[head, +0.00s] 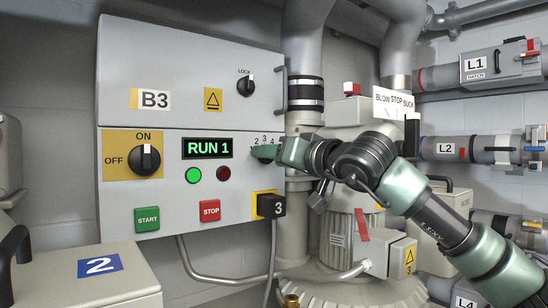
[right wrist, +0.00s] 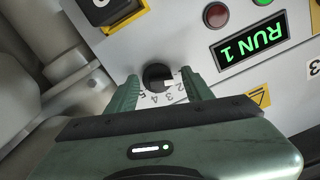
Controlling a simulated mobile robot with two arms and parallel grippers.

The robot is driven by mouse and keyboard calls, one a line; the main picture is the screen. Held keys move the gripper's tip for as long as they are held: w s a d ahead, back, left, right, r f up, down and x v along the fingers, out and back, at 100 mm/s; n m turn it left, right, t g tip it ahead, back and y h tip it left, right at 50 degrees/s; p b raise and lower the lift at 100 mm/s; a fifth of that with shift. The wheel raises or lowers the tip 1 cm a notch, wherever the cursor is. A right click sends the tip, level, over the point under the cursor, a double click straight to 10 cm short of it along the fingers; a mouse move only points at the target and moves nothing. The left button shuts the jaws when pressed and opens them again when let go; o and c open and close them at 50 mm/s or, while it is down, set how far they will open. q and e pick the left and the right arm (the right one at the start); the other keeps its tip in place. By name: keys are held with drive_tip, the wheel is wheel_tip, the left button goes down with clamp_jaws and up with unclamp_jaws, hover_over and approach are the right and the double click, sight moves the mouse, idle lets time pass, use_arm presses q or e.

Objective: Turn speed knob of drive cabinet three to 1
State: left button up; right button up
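Drive cabinet three (head: 190,60) carries a B3 label, and its green display reads RUN 1 (head: 208,148). The speed knob (right wrist: 157,76) is black and round, with scale numbers 2 to 5 visible around it. A light mark on it lies on the side near the 2; its exact setting is unclear. My right gripper (right wrist: 160,88) is open, with one green finger on each side of the knob and narrow gaps visible. In the head view my right gripper (head: 268,152) covers the knob, leaving only numbers above it. My left gripper is out of view.
The ON/OFF switch (head: 150,159) points to ON. The green lamp (head: 194,175) is bright. Pipes and a blower crowd the right; a box marked 2 (head: 80,280) stands front left.

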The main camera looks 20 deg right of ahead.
drive_tip(key=shift+s+d, duration=0.1)
drive_tip(key=shift+s, duration=0.1)
drive_tip(key=b+v, duration=0.3)
drive_tip(key=v, duration=0.4)
drive_tip(key=shift+s+b, duration=0.2)
drive_tip(key=shift+b, duration=0.2)
drive_tip(key=shift+r, duration=0.1)
